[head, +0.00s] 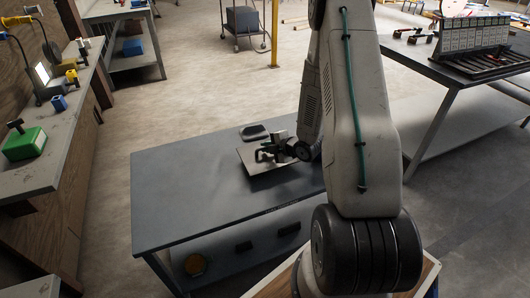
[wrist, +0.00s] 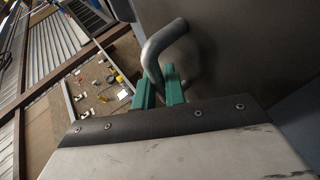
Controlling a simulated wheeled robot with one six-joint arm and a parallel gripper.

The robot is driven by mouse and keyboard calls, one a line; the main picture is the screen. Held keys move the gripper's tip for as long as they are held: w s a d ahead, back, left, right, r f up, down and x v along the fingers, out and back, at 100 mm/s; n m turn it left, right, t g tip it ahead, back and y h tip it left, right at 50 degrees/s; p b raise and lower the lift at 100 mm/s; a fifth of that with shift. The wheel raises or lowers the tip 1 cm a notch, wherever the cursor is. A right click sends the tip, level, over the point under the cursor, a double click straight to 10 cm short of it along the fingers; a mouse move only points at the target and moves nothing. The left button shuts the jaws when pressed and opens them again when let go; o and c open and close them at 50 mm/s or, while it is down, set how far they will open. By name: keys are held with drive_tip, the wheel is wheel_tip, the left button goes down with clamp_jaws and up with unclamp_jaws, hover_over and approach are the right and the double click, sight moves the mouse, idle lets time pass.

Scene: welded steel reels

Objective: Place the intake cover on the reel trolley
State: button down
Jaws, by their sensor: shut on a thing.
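The intake cover seems to be the flat grey plate (head: 256,167) with a bent metal handle (wrist: 158,50). In the head view it is over the right part of the dark grey table (head: 185,205), partly hidden by my gripper (head: 278,150). I cannot tell whether it touches the tabletop. In the wrist view my gripper's green fingers (wrist: 160,92) are closed on the handle, and the plate (wrist: 230,40) fills the upper right. A wheeled cart (head: 236,33) with a grey box stands at the back; I cannot tell whether it is the reel trolley.
A small dark tray-like object (head: 254,132) lies behind the plate. A workbench (head: 65,135) with a green box (head: 24,144) runs along the left. Another table (head: 440,70) with a rack stands at the right. The floor between is open; a yellow post (head: 274,35) stands behind.

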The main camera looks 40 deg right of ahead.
drive_tip(key=shift+w+d+f, duration=0.1)
drive_tip(key=shift+w+f, duration=0.05)
drive_tip(key=shift+w, duration=0.3)
drive_tip(key=shift+w+d+f, duration=0.1)
drive_tip(key=shift+w, duration=0.35)
wheel_tip(320, 180, down, 3)
drive_tip(key=shift+f, duration=0.15)
drive_tip(key=c, duration=1.5)
unclamp_jaws()
drive_tip(key=shift+s, duration=0.1)
drive_tip(key=shift+o, duration=0.2)
